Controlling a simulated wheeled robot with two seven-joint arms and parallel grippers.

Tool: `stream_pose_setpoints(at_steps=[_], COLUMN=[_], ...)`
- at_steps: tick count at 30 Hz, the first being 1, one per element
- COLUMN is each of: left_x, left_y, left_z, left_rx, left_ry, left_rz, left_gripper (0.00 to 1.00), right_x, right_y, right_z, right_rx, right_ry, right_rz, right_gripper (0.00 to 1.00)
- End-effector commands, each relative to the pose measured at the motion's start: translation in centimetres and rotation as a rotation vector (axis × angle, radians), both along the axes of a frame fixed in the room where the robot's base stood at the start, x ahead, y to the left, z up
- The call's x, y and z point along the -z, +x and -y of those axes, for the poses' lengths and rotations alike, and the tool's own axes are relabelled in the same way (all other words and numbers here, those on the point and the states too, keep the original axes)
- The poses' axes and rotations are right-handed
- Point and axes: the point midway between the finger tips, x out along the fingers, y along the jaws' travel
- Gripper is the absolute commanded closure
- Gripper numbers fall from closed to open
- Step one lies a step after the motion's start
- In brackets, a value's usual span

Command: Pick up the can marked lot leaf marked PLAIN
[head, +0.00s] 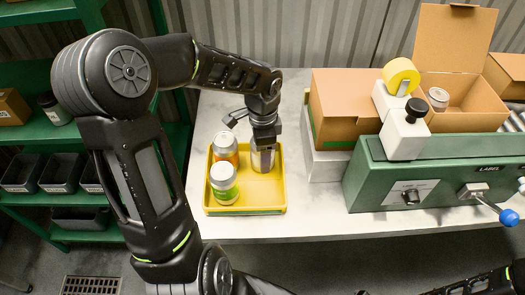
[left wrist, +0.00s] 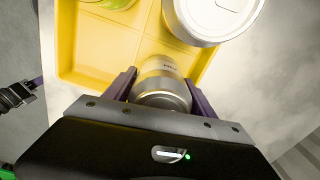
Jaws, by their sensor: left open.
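A yellow tray (head: 273,205) holds three cans. An orange-banded can (head: 225,149) stands at the back left, and a green-banded can (head: 223,184) stands in front of it. A bare-looking silver can (head: 262,160) stands at the right, under my left gripper (head: 263,143). In the left wrist view, the silver can (left wrist: 162,82) stands between the purple fingers of my open left gripper (left wrist: 160,92). Its small print is unreadable. Its lower part is partly hidden by my gripper. A dark part with a purple tip (left wrist: 22,94) may be my right gripper; its jaws are unclear.
In the left wrist view, a large pale can lid (left wrist: 210,14) is close to my gripper's upper right. Cardboard boxes (head: 340,100) and a green machine (head: 440,178) stand right of the tray on the pale table (head: 320,222). Green shelves with dark bins (head: 62,172) stand at left.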

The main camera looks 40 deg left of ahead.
Motion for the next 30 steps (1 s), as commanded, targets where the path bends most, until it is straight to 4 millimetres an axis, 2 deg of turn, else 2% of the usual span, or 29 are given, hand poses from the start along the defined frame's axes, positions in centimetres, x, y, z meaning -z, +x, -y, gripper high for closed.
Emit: stream_pose_setpoints(at_steps=[10, 30], left_x=[-0.04, -0.05], left_y=[0.01, 0.02], left_z=[-0.01, -0.02], left_rx=[0.0, 0.0], left_ry=[0.0, 0.001], left_rz=[0.0, 0.001], left_gripper=[0.36, 0.91], right_x=[0.0, -0.01], right_y=[0.0, 0.01], right_z=[-0.01, 0.0], right_rx=[0.0, 0.0], right_ry=[0.0, 0.0], right_rz=[0.0, 0.0], right_gripper=[0.64, 0.64])
